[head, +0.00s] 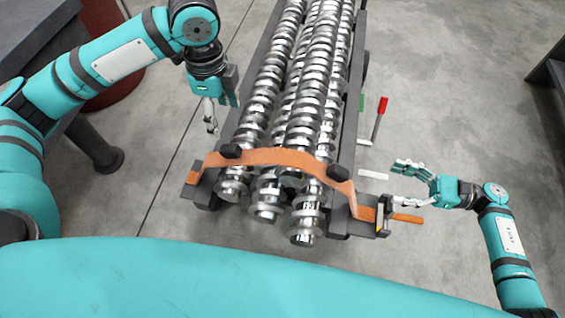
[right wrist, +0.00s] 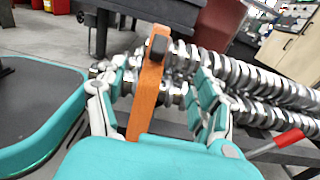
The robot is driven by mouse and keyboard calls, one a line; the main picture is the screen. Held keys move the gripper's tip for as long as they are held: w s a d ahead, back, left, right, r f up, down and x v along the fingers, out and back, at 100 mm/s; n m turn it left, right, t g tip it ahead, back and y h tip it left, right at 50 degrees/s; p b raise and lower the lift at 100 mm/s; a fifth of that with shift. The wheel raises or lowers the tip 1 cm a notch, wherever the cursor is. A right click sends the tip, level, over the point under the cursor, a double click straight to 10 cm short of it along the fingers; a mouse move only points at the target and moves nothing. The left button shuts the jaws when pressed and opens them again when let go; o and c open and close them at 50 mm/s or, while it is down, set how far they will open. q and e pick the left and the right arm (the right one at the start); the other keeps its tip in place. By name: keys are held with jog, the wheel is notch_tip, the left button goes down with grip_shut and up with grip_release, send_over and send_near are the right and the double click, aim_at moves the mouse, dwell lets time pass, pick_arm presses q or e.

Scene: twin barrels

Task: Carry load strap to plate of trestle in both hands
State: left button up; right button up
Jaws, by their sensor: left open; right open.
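I cannot tell which part is the trestle's plate. My left gripper (head: 221,110) is open and empty, left of the shafts and above the strap's left part in the picture. My right gripper (head: 398,183) is open, right of the strap's right end and apart from it. In the right wrist view, the strap (right wrist: 147,95) shows between the spread fingers, not gripped.
A red-handled lever (head: 381,107) stands right of the trestle. A dark bench (head: 50,35) and a dark red barrel (head: 110,85) are at the upper left. Dark furniture (head: 550,72) is at the right edge. The grey floor right of the trestle is mostly clear.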

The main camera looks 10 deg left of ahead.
aim_at(328, 169)
pick_arm(q)
jog(key=shift+s, duration=0.1)
pick_arm(e)
jog(key=shift+s, duration=0.15)
pick_arm(q)
notch_tip(328, 169, down, 17)
jog(key=shift+f, duration=0.2)
pick_arm(e)
jog(key=a, duration=1.7)
jog(key=shift+a, duration=0.2)
pick_arm(q)
grip_shut()
pick_arm(e)
grip_shut()
pick_arm(q)
jog(key=shift+r, duration=0.1)
